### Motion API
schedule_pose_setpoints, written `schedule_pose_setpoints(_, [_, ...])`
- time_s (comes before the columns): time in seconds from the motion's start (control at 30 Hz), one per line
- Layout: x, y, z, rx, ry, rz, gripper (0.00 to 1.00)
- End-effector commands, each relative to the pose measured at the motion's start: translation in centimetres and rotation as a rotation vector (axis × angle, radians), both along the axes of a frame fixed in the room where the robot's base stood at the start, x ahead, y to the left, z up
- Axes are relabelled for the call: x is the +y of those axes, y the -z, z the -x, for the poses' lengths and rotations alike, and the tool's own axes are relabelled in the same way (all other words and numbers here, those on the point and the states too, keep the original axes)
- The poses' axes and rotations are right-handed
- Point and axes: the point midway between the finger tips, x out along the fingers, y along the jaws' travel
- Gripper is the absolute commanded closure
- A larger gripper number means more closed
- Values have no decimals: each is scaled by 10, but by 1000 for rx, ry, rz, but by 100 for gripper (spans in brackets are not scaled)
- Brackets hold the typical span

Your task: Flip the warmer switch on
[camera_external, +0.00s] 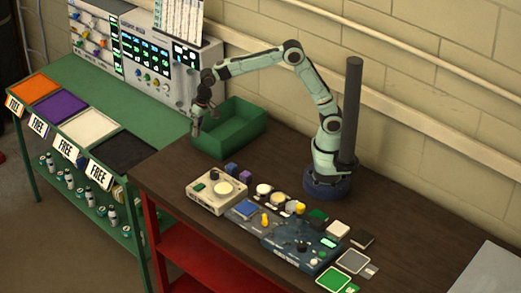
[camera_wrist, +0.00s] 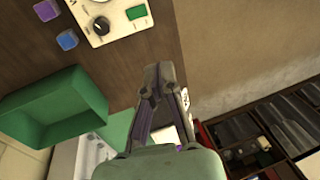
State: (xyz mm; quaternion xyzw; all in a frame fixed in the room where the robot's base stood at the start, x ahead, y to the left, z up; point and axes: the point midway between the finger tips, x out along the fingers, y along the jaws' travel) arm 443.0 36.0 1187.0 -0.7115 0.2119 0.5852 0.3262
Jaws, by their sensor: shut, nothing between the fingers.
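A cream box (camera_external: 217,192) with a round pale plate and a small dark knob sits at the left end of the brown table; it looks like the warmer, though no label is readable. In the wrist view part of a cream panel (camera_wrist: 120,22) shows at the top edge, with a black knob (camera_wrist: 101,25) and a green patch. I cannot tell which part is the switch. My gripper (camera_external: 196,130) is raised near the left side of the green bin, behind the cream box and apart from it. In the wrist view my gripper (camera_wrist: 158,72) is shut and empty.
The open green bin (camera_external: 243,143) stands behind the cream box; purple and blue blocks (camera_external: 239,171) lie between them. A dark blue panel (camera_external: 300,246) with controls and several small items lies right of the box. A green bench (camera_external: 150,135) with coloured trays adjoins at left.

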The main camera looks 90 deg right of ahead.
Motion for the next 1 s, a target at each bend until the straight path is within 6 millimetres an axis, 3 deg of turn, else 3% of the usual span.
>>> schedule_pose_setpoints(0.1, [2,37,-8,69,-5,-4,100])
schedule_pose_setpoints(0.2, [3,58,-6,118,-6,-5,100])
schedule_pose_setpoints(0.33, [3,68,-4,141,-7,-5,100])
schedule_pose_setpoints(0.73, [3,74,-4,143,-8,-5,100])
schedule_pose_setpoints(1.0, [7,119,-7,146,-8,-5,100])
